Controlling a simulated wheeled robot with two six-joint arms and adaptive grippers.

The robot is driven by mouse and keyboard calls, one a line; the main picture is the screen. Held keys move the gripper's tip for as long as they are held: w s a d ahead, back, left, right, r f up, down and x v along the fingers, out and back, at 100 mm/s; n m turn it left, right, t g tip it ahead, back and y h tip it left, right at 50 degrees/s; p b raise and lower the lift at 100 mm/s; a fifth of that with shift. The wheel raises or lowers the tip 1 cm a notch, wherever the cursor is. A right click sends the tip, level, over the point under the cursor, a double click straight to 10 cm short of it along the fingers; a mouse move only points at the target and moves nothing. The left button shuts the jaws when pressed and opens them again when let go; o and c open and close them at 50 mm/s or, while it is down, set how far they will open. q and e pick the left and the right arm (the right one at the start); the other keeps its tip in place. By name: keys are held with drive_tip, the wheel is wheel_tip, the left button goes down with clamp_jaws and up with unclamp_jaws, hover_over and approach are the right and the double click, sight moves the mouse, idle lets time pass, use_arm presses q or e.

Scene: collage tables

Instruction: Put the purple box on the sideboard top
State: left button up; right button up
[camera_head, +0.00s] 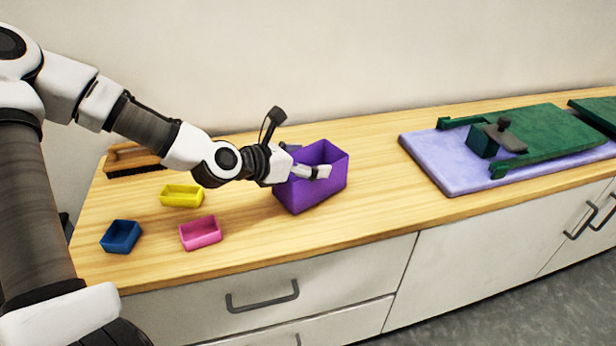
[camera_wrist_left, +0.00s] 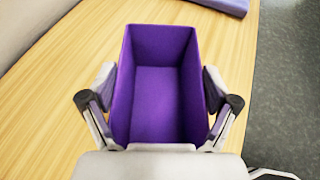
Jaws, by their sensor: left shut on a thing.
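The purple box (camera_head: 322,186) is an open-topped, empty, deep box at the middle of the wooden sideboard top (camera_head: 372,205). It looks upright; I cannot tell whether its base touches the wood or is slightly above it. My left gripper (camera_head: 312,172) reaches it from the left and is shut on it. In the left wrist view, the fingers of the gripper (camera_wrist_left: 160,105) grip the two opposite side walls of the purple box (camera_wrist_left: 158,100), and its inside is bare. My right gripper is not in view.
Small yellow (camera_head: 181,195), pink (camera_head: 200,233) and blue (camera_head: 121,236) trays and a brush (camera_head: 132,160) lie at the left. A lavender board (camera_head: 445,168) with a green device (camera_head: 545,140) lies at the right. Bare wood lies between the purple box and the board.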

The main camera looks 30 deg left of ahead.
use_arm(q)
drive_tip(key=shift+w+f, duration=0.1)
drive_tip(key=shift+f, duration=0.6)
drive_tip(key=shift+r, duration=0.2)
drive_tip(key=shift+f, duration=0.1)
drive_tip(key=o, duration=1.2)
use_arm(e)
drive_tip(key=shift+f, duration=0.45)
